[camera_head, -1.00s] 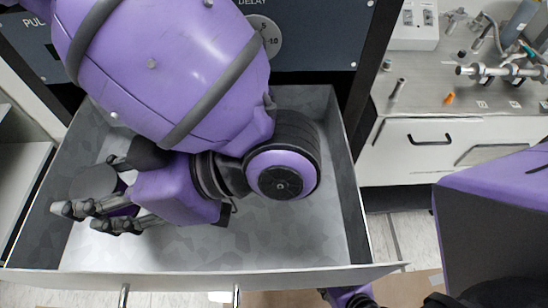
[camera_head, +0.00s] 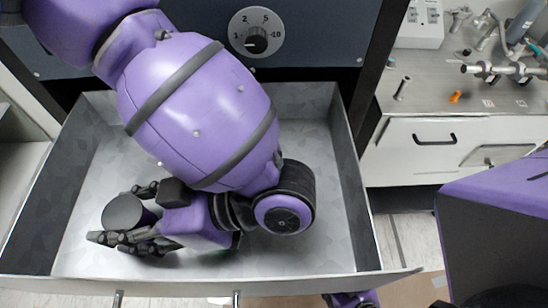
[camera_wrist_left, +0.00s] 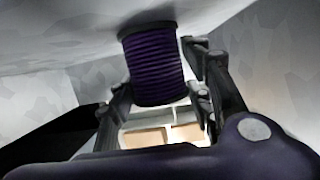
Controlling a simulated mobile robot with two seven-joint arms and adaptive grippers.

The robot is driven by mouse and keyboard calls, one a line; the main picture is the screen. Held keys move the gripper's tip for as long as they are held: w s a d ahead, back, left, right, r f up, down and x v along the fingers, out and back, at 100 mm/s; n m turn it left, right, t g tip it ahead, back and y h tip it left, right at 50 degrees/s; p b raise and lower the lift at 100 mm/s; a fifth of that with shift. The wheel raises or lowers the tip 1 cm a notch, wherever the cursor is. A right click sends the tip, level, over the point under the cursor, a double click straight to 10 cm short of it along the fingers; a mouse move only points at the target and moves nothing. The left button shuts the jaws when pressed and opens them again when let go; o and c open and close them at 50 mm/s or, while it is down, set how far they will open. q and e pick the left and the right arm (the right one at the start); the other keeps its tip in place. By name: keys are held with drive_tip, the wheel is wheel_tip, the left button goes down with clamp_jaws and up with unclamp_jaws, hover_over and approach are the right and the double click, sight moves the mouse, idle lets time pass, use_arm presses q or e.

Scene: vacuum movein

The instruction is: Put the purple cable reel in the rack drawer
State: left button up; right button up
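The purple cable reel (camera_head: 122,213) shows its round dark end in the head view, inside the open rack drawer (camera_head: 345,180) near its left front part. In the left wrist view the ribbed purple reel (camera_wrist_left: 153,65) stands between the two fingers. My left gripper (camera_head: 125,215) reaches down into the drawer with one finger on each side of the reel and is shut on it. The fingers also show in the left wrist view (camera_wrist_left: 160,95). I cannot tell whether the reel touches the drawer floor. My right gripper's fingers are not visible.
The rack's dark front panel with a dial (camera_head: 256,32) stands behind the drawer. A grey bench (camera_head: 430,95) with metal fittings and a drawer front is at the right. Much of the drawer floor is bare. My left arm passes over the drawer's back edge.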

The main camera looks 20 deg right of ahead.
use_arm(q)
drive_tip(key=shift+o, duration=1.4)
drive_tip(key=shift+d+r, duration=0.15)
drive_tip(key=shift+r, duration=0.05)
drive_tip(key=v, duration=1)
drive_tip(key=shift+s+d+r, duration=0.15)
drive_tip(key=shift+d+r, duration=0.05)
drive_tip(key=shift+d, duration=0.1)
drive_tip(key=shift+s+d+r, duration=0.1)
drive_tip(key=shift+s+d, duration=0.1)
drive_tip(key=shift+d, duration=0.25)
